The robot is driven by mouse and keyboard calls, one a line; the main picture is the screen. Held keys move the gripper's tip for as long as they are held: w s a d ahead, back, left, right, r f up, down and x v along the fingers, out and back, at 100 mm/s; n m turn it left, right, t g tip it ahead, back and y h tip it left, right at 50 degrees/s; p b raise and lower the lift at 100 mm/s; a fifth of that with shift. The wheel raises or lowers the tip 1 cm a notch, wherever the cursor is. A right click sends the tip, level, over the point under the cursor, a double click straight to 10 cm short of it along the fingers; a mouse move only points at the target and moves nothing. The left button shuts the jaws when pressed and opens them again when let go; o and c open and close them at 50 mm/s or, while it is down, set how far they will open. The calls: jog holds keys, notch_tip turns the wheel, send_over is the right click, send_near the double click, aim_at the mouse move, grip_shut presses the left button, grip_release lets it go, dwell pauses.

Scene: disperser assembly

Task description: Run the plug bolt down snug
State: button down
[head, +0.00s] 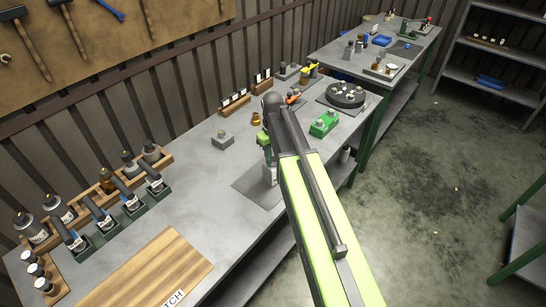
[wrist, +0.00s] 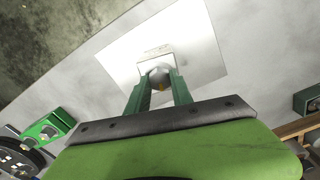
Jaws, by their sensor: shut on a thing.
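My gripper (wrist: 160,82) points down, its two green fingers shut on a small round grey piece (wrist: 158,73), seemingly the plug bolt. A small yellow spot shows on its near side. Right beneath the piece is a pale block (wrist: 152,55) with faint lettering, on a light grey mat (wrist: 205,50). In the head view my gripper (head: 265,148) stands over the pale block (head: 270,174) and the darker-looking mat (head: 247,186). My arm hides part of both there. The bolt's thread and how deep it sits are hidden.
A green fixture (head: 323,124) and a round black tray (head: 346,95) stand farther along the bench. A grey block (head: 222,139) sits left of my gripper. Bottles in a wooden rack (head: 88,200) and a wooden board (head: 150,272) are nearer. The bench between is clear.

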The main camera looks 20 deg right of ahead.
aim_at(273, 159)
jog(key=shift+m, duration=0.5)
jog(key=c, duration=1.1)
grip_release()
jog(key=shift+r, duration=0.1)
notch_tip(273, 159, up, 17)
jog(key=p, duration=1.7)
jog(key=shift+r, duration=0.15)
